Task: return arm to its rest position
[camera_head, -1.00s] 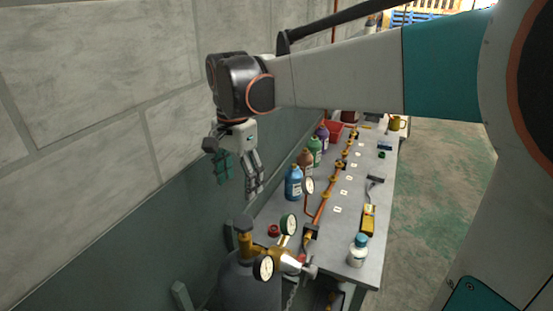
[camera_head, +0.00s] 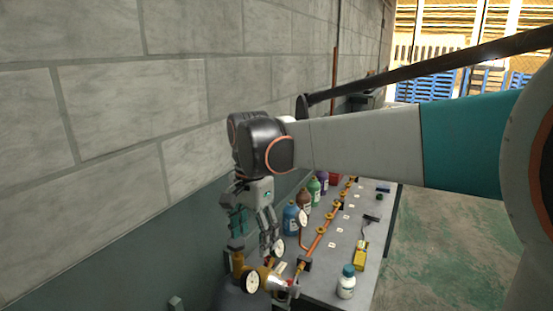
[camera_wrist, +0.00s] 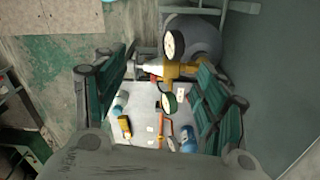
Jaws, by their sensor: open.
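My arm stretches across the head view from the right, with the wrist near the wall. My gripper (camera_head: 254,226) hangs downward, open and empty, in front of the grey wall panel. In the wrist view its two teal-padded fingers (camera_wrist: 160,95) stand wide apart with nothing between them. Below and beyond them is the grey tank (camera_wrist: 190,38) with a brass valve (camera_wrist: 180,70) and round gauges. In the head view the brass valve (camera_head: 238,262) appears just below the gripper. I cannot tell the exact gap between them.
The workbench (camera_head: 322,285) runs away on the right, with a blue bottle (camera_head: 291,218), several other bottles, a copper pipe line (camera_head: 318,241), a yellow meter (camera_head: 360,255) and a white bottle (camera_head: 346,283). The block wall (camera_head: 130,110) is close on the left. The floor (camera_head: 430,245) right of the bench is clear.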

